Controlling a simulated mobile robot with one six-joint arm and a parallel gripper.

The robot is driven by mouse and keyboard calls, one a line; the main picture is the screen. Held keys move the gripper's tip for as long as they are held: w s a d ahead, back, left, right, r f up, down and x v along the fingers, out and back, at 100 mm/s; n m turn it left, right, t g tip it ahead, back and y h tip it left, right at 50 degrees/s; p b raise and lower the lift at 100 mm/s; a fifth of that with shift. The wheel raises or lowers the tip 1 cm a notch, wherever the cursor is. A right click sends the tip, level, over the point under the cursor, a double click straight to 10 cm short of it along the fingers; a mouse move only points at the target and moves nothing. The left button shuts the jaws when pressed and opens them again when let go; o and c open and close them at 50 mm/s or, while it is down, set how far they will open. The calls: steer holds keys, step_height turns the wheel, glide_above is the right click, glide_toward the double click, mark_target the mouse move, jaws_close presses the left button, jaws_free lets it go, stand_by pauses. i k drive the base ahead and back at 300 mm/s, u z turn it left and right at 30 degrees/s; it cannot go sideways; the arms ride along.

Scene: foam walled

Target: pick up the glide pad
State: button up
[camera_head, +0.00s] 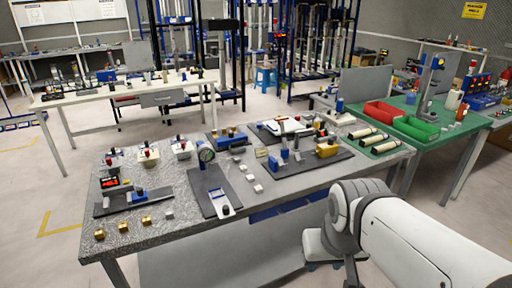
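I cannot tell for sure which thing is the glide pad. Small pale blocks (257,188) lie loose in a row near the middle of the grey speckled table (165,232), and another small grey block (168,214) lies farther left, near the front. Several brass-coloured blocks (122,227) sit along the front left edge. My white arm reaches in from the lower right, in front of the table's right part. My gripper's fingertips cannot be made out, and nothing on the table is touched by the arm.
A dial gauge (206,153) stands on a dark plate (213,190) mid-table. Dark fixture plates with blue and yellow parts (327,150) fill the back right. A green table (440,122) with red (383,112) and green bins (416,128) adjoins at right. The table's front left has some free room.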

mark_target(242, 169)
steer(key=z, duration=0.2)
steer(key=i, duration=1.6)
steer(key=u, duration=0.45)
